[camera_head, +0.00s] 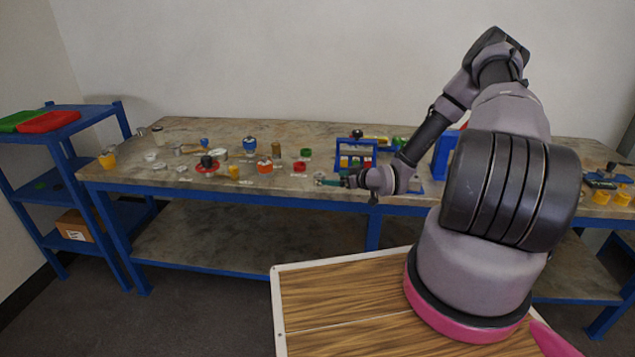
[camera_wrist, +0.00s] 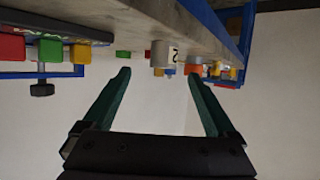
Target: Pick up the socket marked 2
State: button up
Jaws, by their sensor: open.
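The socket marked 2 (camera_wrist: 164,54) is a short pale grey cylinder with a dark "2" on a light label. It shows near the top middle of the wrist view, where the picture appears upside down, with the bench top above. My gripper (camera_wrist: 158,73) is open and empty, its two dark green fingers spread wide. The socket appears in the gap between the fingertips, apart from them; how far beyond is hard to tell. In the head view my gripper (camera_head: 328,181) is over the bench's front edge. I cannot pick out the socket with certainty there.
The bench (camera_head: 240,190) carries several small parts, including a blue-topped part (camera_head: 249,143), a red flanged part (camera_head: 206,165) and an orange one (camera_head: 264,166). A blue rack (camera_head: 374,148) stands close behind my gripper. A blue shelf (camera_head: 75,112) with red and green trays stands left.

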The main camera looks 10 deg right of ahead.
aim_at(324, 178)
jog(key=x, duration=0.3)
jog(key=shift+w+a+f, duration=0.15)
jog(key=shift+a+x, duration=0.25)
jog(key=shift+x, duration=2.45)
grip_shut()
